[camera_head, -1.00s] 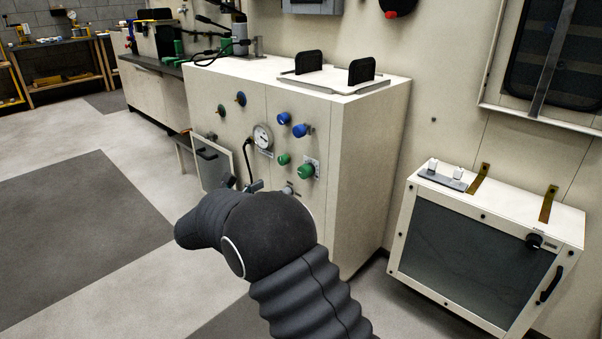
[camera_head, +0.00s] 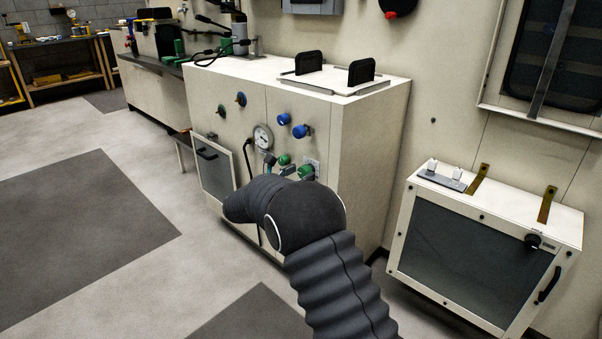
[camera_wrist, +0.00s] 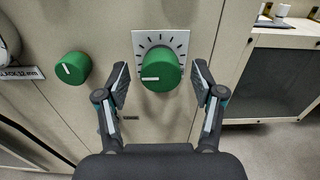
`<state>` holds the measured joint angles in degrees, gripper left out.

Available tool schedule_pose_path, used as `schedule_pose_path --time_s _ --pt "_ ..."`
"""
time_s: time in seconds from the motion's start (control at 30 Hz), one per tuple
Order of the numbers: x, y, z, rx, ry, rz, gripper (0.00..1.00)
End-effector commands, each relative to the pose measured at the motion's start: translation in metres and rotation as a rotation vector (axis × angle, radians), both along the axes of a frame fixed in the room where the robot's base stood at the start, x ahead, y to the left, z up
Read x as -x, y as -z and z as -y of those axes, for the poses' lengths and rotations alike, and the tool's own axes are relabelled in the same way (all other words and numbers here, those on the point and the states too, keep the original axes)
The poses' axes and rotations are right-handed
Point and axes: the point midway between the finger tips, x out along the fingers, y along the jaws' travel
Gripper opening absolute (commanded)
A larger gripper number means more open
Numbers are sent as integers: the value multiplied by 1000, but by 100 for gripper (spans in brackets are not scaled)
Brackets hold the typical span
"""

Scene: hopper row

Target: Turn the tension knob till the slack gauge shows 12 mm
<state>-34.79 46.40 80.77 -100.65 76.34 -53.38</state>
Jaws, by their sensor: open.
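A large green knob (camera_wrist: 160,70) with a white pointer line sits on a white scale plate (camera_wrist: 178,40) in the wrist view. The pointer faces left. My gripper (camera_wrist: 160,80) is open, its two fingers on either side of this knob and apart from it. The green knob also shows in the head view (camera_head: 306,173), just beyond my arm. A round gauge (camera_head: 263,136) is on the same cabinet front; its reading is too small to tell.
A smaller green knob (camera_wrist: 72,68) is left of the large one. Two blue knobs (camera_head: 284,119) are above on the cabinet (camera_head: 365,150). A low cabinet with a dark window (camera_head: 470,250) stands to the right, with floor between.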

Motion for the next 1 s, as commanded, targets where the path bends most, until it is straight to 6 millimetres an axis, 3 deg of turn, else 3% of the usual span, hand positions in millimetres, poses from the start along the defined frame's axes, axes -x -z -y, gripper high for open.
schedule_pose_path --time_s 0.4,0.43,0.67,1.0 --pt "-7 0 6 0 0 0 68" --pt "-7 0 6 0 0 0 65" --pt "-7 0 6 0 0 0 8" --pt "-7 2 5 -32 -2 25 8"
